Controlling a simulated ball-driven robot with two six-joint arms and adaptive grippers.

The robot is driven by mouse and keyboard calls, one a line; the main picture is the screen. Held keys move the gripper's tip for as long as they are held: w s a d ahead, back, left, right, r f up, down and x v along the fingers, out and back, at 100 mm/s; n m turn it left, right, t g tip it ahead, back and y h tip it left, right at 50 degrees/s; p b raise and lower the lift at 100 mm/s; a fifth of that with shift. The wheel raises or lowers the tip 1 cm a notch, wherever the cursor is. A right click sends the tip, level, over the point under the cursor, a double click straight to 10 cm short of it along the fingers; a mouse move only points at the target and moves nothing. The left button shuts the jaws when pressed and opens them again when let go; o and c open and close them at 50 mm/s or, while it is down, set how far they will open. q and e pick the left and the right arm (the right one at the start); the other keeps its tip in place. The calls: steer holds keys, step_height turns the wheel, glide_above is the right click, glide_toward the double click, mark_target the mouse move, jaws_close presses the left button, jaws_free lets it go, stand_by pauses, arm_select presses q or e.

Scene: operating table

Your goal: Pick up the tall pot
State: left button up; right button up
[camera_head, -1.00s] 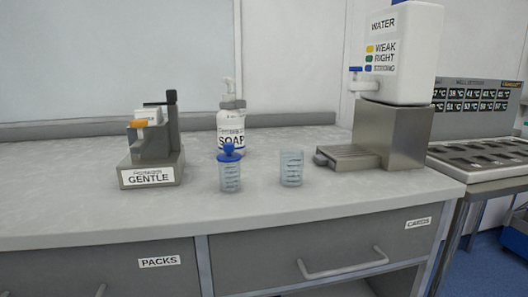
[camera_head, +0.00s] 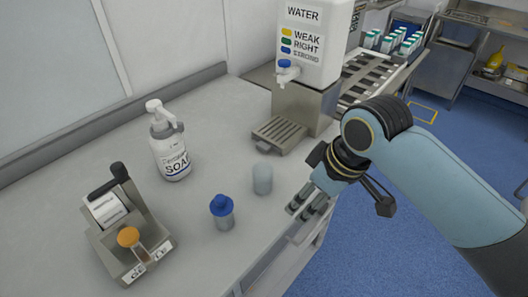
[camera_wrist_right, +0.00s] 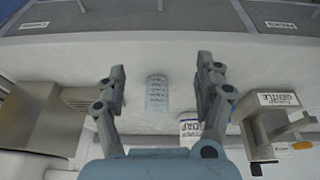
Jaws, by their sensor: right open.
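Two small pots stand upright on the grey counter. One is plain, clear-grey and lidless (camera_head: 262,179); the other has a blue lid with a knob (camera_head: 222,211). I cannot tell for sure which is called tall. My right gripper (camera_head: 303,207) is open and empty, low beside the counter's front edge, to the right of the lidless pot. In the right wrist view the lidless pot (camera_wrist_right: 157,94), with graduation marks, appears between the two spread fingers (camera_wrist_right: 160,72), not touched by them. The lidded pot is not clearly seen there. My left gripper is out of view.
A soap bottle (camera_head: 170,150) stands behind the pots. A label dispenser (camera_head: 128,232) with an orange knob is at the left. A water dispenser (camera_head: 308,60) with a metal drip tray (camera_head: 279,134) stands behind the lidless pot. The counter around the pots is clear.

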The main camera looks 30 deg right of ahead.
mark_target(272, 171)
steer(key=w+a+r+n+y, duration=0.1)
steer(key=w+r+n+y, duration=0.2)
steer(key=w, duration=0.6)
steer(key=w+f, duration=0.1)
steer(key=a+f+h, duration=0.1)
steer(key=f, duration=0.1)
steer(key=shift+w+a+p, duration=0.1)
steer(key=shift+w+p, duration=0.25)
steer(key=shift+w, duration=0.05)
steer(key=p+x, duration=0.1)
steer(key=x, duration=0.4)
steer(key=shift+w+f, duration=0.15)
steer(key=shift+f, duration=0.15)
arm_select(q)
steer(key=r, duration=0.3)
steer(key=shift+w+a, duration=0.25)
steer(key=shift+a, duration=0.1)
arm_select(e)
steer(key=c, duration=1.3)
steer(key=shift+r, duration=0.15)
